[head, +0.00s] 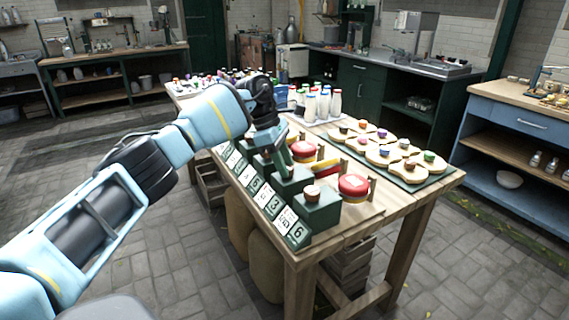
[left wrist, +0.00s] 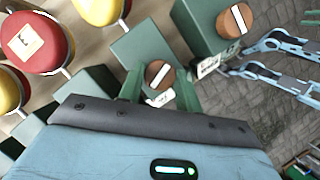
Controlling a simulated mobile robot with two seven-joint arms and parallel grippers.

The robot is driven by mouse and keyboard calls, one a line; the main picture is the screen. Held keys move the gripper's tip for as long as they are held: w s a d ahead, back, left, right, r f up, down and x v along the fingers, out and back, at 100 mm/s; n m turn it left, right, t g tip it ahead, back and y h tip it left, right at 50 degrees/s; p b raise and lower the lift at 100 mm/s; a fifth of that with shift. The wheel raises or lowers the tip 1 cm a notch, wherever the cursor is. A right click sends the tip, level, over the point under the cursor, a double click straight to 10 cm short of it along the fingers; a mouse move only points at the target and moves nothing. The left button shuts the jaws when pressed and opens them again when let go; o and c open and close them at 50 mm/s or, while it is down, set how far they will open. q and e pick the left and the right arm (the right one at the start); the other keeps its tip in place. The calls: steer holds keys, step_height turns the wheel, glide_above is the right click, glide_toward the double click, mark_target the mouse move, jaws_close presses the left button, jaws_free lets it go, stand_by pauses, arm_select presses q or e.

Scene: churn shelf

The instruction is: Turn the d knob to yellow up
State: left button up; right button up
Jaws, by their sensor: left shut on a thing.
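My left gripper (head: 283,168) reaches down to a dark green box in the row along the table's left edge. In the left wrist view its fingers (left wrist: 160,92) are shut around a round brown knob (left wrist: 160,74) with a white stripe on top, slanting. The nearest green box (head: 318,212) carries another brown knob (head: 312,191), which also shows in the left wrist view (left wrist: 235,20). Beside the boxes stand red and yellow drums. The nearest drum (head: 353,185) has its red side up. I cannot read which knob is d. My right gripper is not in view.
White number tags (head: 273,206) line the boxes' front. A green board (head: 418,180) with several cream pieces lies on the table's right. White bottles (head: 323,104) stand further back. The table's near right corner is clear, and stone floor lies around it.

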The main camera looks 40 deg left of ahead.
arm_select(q)
steer(key=shift+w+f+m+g+b, duration=0.1)
steer(key=shift+m+g+b, duration=0.25)
steer(key=shift+m, duration=0.45)
steer(key=shift+m+g+b, duration=0.45)
steer(key=shift+m+b, duration=0.4)
steer(key=shift+m, duration=0.35)
steer(key=o, duration=1)
